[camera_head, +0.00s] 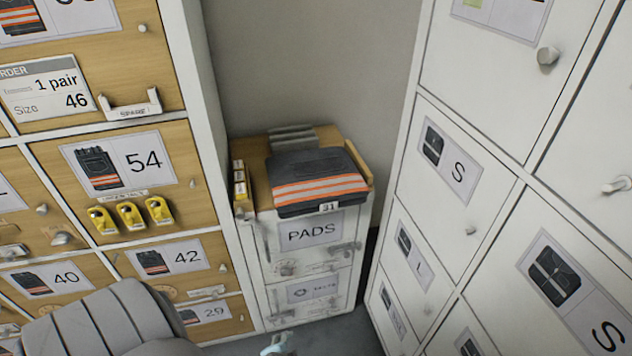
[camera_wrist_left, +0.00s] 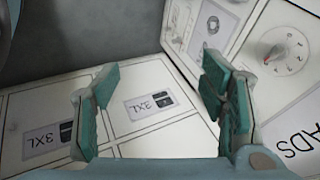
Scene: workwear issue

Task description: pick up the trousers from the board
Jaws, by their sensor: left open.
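The trousers (camera_head: 316,180) are folded into a dark grey bundle with orange and pale stripes. They lie on the wooden board (camera_head: 253,153) on top of the low white PADS cabinet, with a small tag reading 31 at their front edge. The trousers are not visible in the left wrist view. My left gripper (camera_wrist_left: 160,88) is open and empty in the left wrist view, with its teal pads wide apart, facing white cabinet fronts. In the head view only a small teal piece shows at the bottom edge, below the trousers. My right gripper is not in view.
The PADS cabinet (camera_head: 312,258) stands in a corner between wooden drawers (camera_head: 75,220) at left and white lockers (camera_head: 408,170) at right. Small yellow boxes (camera_head: 240,184) sit left of the trousers. A grey ridged item (camera_head: 292,138) lies behind them. The space above is clear.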

